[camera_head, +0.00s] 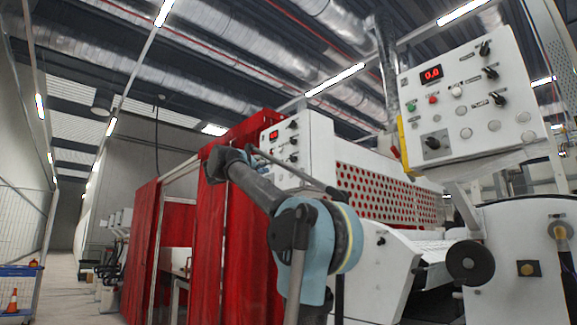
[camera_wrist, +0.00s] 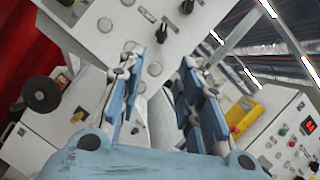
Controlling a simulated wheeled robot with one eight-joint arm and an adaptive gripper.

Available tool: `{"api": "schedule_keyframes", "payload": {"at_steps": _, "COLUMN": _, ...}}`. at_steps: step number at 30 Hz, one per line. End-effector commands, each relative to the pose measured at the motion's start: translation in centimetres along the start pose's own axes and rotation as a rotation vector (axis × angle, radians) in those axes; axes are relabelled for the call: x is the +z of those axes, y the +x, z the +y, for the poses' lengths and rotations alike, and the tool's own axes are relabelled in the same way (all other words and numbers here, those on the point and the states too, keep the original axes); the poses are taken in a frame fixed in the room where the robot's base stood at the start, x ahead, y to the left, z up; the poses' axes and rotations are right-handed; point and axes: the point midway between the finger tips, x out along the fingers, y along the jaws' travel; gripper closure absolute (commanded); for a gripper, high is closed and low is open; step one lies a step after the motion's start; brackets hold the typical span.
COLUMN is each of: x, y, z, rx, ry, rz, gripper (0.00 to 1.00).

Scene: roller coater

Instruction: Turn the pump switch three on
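In the wrist view my gripper (camera_wrist: 160,62) is open and empty, its two blue fingers apart in front of a white control panel (camera_wrist: 112,40). Black rotary switches stand on this panel: one (camera_wrist: 162,30) just beyond the fingertips and another (camera_wrist: 187,7) at the top edge. A round silver plug (camera_wrist: 154,69) shows between the fingers. I cannot read the labels, so I cannot tell which is pump switch three. In the head view my arm reaches towards a white panel (camera_head: 312,140) with a red display; the gripper's fingers cannot be made out there.
A nearer white panel (camera_head: 465,120) with a red display and several black knobs stands at the right in the head view. Red curtains (camera_head: 245,250) hang left of my arm. A red-dotted guard (camera_head: 385,192) lies behind it. The aisle floor (camera_head: 65,270) at far left is partly clear.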

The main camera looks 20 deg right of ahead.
Motion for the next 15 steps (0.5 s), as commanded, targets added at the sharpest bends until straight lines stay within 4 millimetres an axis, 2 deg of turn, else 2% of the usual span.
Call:
{"api": "schedule_keyframes", "payload": {"at_steps": 5, "x": 0.1, "y": 1.4, "z": -0.1, "rx": -0.004, "ry": -0.007, "rz": -0.002, "gripper": 0.68}}
{"api": "schedule_keyframes", "payload": {"at_steps": 15, "x": 0.1, "y": 6.2, "z": -0.1, "rx": -0.003, "ry": -0.006, "rz": -0.001, "gripper": 0.68}}
